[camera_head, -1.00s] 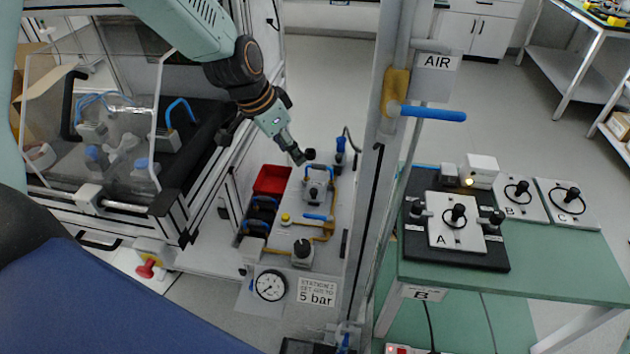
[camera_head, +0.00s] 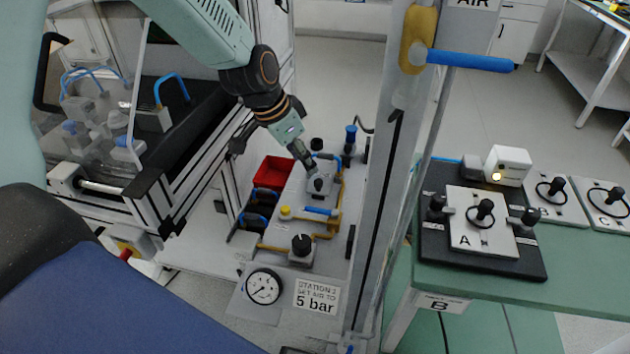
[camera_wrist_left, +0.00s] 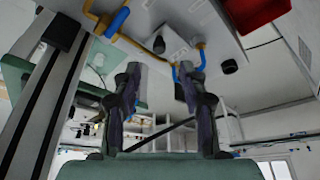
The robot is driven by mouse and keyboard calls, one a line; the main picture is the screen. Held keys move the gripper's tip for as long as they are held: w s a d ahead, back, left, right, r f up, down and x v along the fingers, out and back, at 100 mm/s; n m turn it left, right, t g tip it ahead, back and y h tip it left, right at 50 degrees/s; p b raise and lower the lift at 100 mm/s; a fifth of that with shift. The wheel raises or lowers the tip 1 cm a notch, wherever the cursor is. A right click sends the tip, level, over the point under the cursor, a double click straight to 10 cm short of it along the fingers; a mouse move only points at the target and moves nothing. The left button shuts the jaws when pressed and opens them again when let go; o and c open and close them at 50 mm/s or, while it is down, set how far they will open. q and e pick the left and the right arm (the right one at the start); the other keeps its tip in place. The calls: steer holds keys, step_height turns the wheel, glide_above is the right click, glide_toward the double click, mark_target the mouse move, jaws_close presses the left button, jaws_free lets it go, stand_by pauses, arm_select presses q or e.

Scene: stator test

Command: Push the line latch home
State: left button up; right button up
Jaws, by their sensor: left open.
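My left gripper (camera_head: 308,168) reaches down over the station panel (camera_head: 280,232), just above a grey fitting (camera_head: 318,187) with a black knob. A blue bent part (camera_head: 325,156) shows behind the fingers. I cannot tell for sure which part is the line latch. In the left wrist view the gripper (camera_wrist_left: 160,82) has its two fingers apart, with nothing held between them. The grey block (camera_wrist_left: 172,42) lies beyond the fingertips, and blue tubing shows beside the right finger. Contact cannot be told. My right gripper is not in view.
A blue lever (camera_head: 321,211) sits on yellow piping. A red bin (camera_head: 273,172) stands left of the fitting. A black knob (camera_head: 302,245), pressure gauge (camera_head: 263,287) and "5 bar" sign (camera_head: 317,297) are in front. A grey post (camera_head: 388,180) rises close to the right.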

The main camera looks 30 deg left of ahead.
mark_target(317, 181)
arm_select(q)
steer(key=b+x, duration=0.4)
steer(key=x, duration=0.3)
steer(key=shift+f, duration=0.3)
steer(key=shift+d+r, duration=0.15)
steer(key=shift+w, duration=0.1)
steer(key=c, duration=0.3)
jaws_close()
